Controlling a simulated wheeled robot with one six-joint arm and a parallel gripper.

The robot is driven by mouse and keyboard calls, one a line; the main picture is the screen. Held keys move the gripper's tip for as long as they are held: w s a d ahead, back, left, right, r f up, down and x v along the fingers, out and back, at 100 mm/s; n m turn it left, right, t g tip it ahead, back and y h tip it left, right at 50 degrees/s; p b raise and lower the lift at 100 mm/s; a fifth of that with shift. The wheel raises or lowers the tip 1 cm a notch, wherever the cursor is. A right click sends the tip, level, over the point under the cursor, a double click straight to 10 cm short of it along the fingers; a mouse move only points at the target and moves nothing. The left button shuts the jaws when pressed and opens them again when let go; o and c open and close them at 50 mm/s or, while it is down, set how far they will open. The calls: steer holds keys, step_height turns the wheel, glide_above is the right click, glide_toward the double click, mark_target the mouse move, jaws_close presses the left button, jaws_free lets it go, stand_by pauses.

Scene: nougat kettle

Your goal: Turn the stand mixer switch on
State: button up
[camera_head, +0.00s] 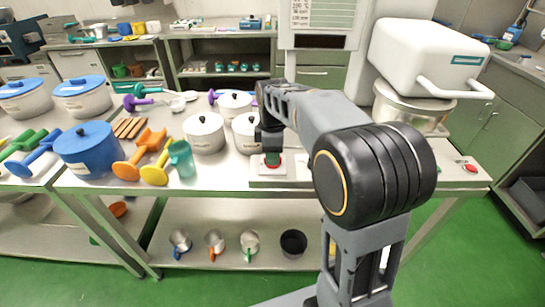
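The large white mixer-like machine (425,55) stands at the back right of the table, with a round metal bowl or base (412,105) under it. A small red and green switch (272,160) sits on a pale plate near the table's front edge. My gripper (270,148) points down directly over this switch, touching or very close to it; I cannot tell which. Its fingers are dark and small, so their opening is unclear. A red button (470,168) lies at the right end of the table. My arm hides the area between. I cannot tell which switch belongs to the mixer.
White lidded pots (204,133) and a blue pot (88,150) stand left of my gripper. Several small pans (214,243) stand on the lower shelf. Green floor (120,290) is open in front.

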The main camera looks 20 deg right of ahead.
steer(key=shift+f, duration=0.5)
steer(key=shift+c, duration=0.2)
jaws_close()
